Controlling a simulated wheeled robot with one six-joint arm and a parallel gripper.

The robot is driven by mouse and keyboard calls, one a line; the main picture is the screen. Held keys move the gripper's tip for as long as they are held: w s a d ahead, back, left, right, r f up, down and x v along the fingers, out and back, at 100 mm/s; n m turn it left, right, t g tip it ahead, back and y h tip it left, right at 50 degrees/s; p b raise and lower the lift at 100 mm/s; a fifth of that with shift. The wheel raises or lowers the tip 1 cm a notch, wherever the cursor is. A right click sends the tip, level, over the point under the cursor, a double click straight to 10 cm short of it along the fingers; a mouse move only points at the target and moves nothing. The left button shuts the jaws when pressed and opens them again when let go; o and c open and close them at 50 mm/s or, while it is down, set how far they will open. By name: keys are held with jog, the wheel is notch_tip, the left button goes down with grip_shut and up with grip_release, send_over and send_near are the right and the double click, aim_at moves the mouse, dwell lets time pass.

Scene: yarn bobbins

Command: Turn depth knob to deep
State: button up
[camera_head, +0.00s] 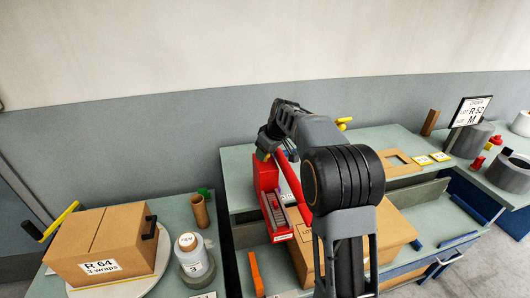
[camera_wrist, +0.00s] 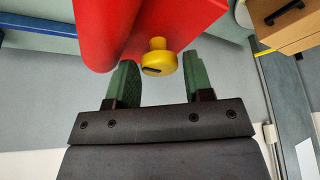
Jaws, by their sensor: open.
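The depth knob (camera_wrist: 158,58) is yellow, with a dark mark on its face, and sits on the red machine (camera_wrist: 150,22) in the wrist view. My gripper (camera_wrist: 159,67) is open, with one green finger on each side of the knob. A gap shows between the knob and each finger, so the gripper is not closed on it. In the head view the red machine (camera_head: 266,178) stands on the left part of the bench, and my arm partly covers it. The knob's depth scale is not visible, so its setting cannot be told.
An open cardboard box (camera_head: 400,232) stands right of the machine. An order sign (camera_head: 470,111) stands at the far right.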

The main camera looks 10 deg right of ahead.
jog(key=v, duration=1.3)
jog(key=shift+s+r+b, duration=0.15)
jog(key=shift+r+b, duration=0.15)
